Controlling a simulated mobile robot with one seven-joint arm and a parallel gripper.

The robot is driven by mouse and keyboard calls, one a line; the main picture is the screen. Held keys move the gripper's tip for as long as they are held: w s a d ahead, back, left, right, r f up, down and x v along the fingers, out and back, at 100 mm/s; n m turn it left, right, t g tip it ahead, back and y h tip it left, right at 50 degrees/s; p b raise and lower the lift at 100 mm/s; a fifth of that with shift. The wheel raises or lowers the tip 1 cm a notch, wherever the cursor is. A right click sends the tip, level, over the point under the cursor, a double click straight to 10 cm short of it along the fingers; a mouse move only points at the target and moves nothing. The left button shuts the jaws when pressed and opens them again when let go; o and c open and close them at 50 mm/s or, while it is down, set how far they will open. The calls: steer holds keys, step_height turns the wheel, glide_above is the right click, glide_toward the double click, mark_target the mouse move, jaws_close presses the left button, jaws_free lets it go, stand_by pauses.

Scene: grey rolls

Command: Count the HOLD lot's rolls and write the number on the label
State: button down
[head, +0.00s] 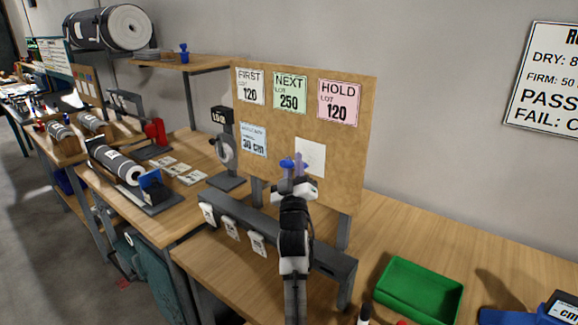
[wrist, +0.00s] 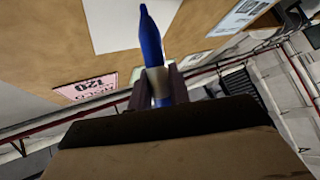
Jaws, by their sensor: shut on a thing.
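My gripper (head: 294,175) is in front of the brown board (head: 353,100), shut on a blue pen (wrist: 150,38). In the wrist view the pen's narrow end points up beside a blank white paper (wrist: 125,22). I cannot tell whether it touches. The paper shows in the head view (head: 312,156) just right of my gripper, with no writing I can see. The pink HOLD card (head: 338,103) reads LOT 120; it also shows in the wrist view (wrist: 85,89). A grey roll (head: 115,164) lies on a bench stand. Which rolls are the HOLD lot's, I cannot tell.
A dark rail (head: 290,240) with several white tags runs below the board. A green tray (head: 418,288) stands right, with bare bench between.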

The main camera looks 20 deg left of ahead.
steer(key=r+p, duration=0.1)
steer(key=r, duration=0.1)
steer(key=r+p, duration=0.1)
steer(key=r, duration=0.2)
steer(key=shift+s+r, duration=0.2)
steer(key=shift+r, duration=0.1)
steer(key=shift+s+a+f, duration=0.1)
steer(key=shift+s+a, duration=0.05)
steer(key=shift+s, duration=0.05)
steer(key=shift+w+d+b, duration=0.25)
steer(key=shift+w+b, duration=0.1)
steer(key=shift+w, duration=0.25)
stand_by(2.1)
steer(key=shift+f+b, duration=2.8)
steer(key=shift+b, duration=0.55)
stand_by(1.0)
